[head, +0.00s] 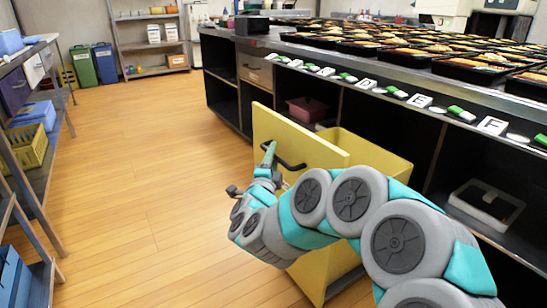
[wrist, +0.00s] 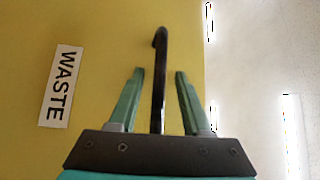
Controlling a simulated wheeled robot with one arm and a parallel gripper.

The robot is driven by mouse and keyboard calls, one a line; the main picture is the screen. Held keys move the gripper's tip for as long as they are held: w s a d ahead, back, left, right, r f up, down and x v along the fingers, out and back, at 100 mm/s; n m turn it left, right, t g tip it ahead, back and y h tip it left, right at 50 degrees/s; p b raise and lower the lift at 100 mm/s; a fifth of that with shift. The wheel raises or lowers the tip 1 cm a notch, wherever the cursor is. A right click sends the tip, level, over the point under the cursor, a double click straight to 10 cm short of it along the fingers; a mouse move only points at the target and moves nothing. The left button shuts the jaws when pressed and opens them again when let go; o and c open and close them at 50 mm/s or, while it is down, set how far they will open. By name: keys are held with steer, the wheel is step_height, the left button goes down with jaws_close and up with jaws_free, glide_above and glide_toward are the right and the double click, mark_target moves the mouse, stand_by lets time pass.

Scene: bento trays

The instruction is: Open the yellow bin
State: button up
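The yellow bin (head: 300,131) is a pull-out bin under the counter. It stands out from the counter front, and part of its open top shows behind the front panel. A dark bar handle (head: 291,163) is on the panel; it also shows in the wrist view (wrist: 160,60). My gripper (head: 269,155) is at the handle. In the wrist view my gripper (wrist: 159,74) has its two green fingers apart, one on each side of the handle, with a gap on both sides. A white "WASTE" label (wrist: 61,86) is on the panel.
The counter (head: 365,70) holds many food trays and a row of letter labels. A dark red box (head: 307,109) and a white container (head: 486,203) sit on shelves below. A shelf rack (head: 40,140) stands at left. The wooden floor (head: 140,180) left of the bin is clear.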

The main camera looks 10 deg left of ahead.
steer(key=shift+d, duration=0.1)
steer(key=s+f, duration=0.1)
steer(key=s, duration=0.6)
steer(key=shift+s, duration=0.4)
